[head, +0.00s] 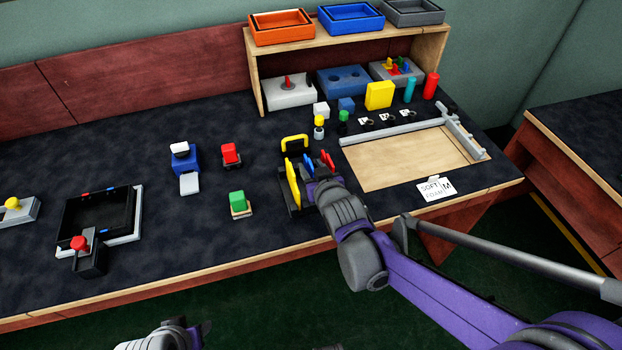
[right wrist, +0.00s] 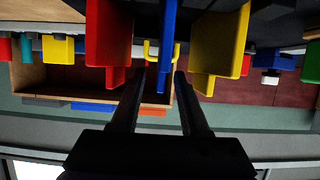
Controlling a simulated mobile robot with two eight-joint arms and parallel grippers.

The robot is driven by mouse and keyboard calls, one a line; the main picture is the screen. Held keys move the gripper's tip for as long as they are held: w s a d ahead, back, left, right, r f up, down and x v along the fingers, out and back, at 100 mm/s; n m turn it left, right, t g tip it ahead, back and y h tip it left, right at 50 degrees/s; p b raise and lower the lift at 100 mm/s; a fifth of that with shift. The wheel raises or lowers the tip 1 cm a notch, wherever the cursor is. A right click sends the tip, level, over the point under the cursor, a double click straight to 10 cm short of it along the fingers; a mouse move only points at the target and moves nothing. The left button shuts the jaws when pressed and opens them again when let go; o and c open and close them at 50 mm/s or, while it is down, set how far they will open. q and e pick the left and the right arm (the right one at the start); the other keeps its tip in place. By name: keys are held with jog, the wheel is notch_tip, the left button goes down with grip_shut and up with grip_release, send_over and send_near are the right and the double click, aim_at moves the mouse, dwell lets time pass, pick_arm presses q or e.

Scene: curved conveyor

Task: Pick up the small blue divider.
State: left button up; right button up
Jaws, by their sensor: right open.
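The small blue divider (head: 309,167) stands upright in a dark rack (head: 293,208), between a yellow divider (head: 292,183) and a red divider (head: 328,161). My right gripper (head: 317,182) is at the rack and partly hides it. In the right wrist view the scene is upside down. There my open right gripper (right wrist: 159,73) has one finger on each side of the blue divider (right wrist: 167,40); I cannot tell whether they touch it. The red divider (right wrist: 108,42) is left and the yellow one (right wrist: 219,45) right. My left gripper (head: 203,331) shows only partly at the bottom edge.
A yellow handle (head: 295,139) stands just behind the rack. A green block (head: 237,199) on a small base is to its left. A wooden tray (head: 410,160) and a white label card (head: 437,189) lie to the right. The table's front edge is close.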

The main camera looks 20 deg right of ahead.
aim_at(308, 163)
jog(key=x, duration=0.4)
jog(key=shift+s+f+b, duration=0.1)
jog(key=shift+f+b, duration=0.05)
jog(key=shift+b, duration=0.2)
grip_shut()
